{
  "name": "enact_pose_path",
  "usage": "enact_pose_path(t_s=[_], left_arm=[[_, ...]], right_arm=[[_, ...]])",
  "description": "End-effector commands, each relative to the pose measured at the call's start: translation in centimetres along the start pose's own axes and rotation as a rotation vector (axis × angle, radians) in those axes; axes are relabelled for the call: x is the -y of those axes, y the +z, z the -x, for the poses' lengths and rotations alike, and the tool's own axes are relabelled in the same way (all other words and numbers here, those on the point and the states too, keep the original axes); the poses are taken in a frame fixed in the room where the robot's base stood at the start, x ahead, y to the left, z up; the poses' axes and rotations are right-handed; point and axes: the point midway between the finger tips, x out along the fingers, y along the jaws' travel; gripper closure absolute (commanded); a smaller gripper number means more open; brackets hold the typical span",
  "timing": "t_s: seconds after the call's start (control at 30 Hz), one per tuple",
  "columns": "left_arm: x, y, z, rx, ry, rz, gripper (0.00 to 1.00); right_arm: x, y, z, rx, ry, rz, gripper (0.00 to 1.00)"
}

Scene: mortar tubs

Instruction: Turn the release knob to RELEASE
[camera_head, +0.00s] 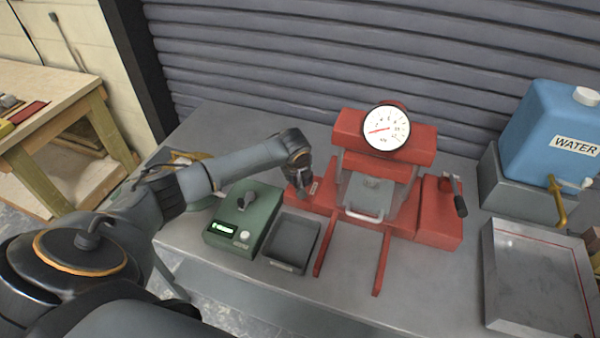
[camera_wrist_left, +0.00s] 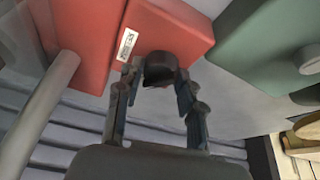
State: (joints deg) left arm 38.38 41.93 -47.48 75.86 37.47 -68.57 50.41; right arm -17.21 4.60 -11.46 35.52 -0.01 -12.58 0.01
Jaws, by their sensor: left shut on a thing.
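The release knob (camera_wrist_left: 161,66) is a dark rounded knob on a red block (camera_wrist_left: 172,28) in the left wrist view, beside a small white label (camera_wrist_left: 127,44) too small to read. My left gripper (camera_wrist_left: 157,76) has its two fingers on either side of the knob and is shut on it. In the head view my left gripper (camera_head: 298,186) points down at the red block at the press's left side and hides the knob. The red press (camera_head: 350,125) carries a white round gauge (camera_head: 386,128) with a red needle. My right gripper is not in view.
A green box (camera_head: 243,222) with a lit display and a dark tray (camera_head: 292,243) stand left of the press. A red block with a black-handled lever (camera_head: 459,200) is at its right. A blue water tank (camera_head: 550,130) and a metal tray (camera_head: 535,280) are further right.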

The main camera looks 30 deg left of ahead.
Motion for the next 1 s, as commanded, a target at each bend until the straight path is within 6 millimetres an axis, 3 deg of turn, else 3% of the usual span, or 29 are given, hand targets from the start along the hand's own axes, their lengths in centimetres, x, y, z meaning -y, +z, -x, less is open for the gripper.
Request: enact_pose_path(t_s=[0.13, 0.43, 1.0], left_arm=[[0.2, 0.0, 0.2, 0.002, 0.053, -0.126, 0.94], [0.4, 0.0, -0.1, 0.002, 0.162, -0.388, 0.94], [0.5, -0.2, -0.3, 0.001, 0.334, -0.806, 0.94]], right_arm=[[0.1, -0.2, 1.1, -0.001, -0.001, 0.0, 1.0], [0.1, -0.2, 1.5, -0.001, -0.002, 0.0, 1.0], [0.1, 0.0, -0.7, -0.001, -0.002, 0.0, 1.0]])
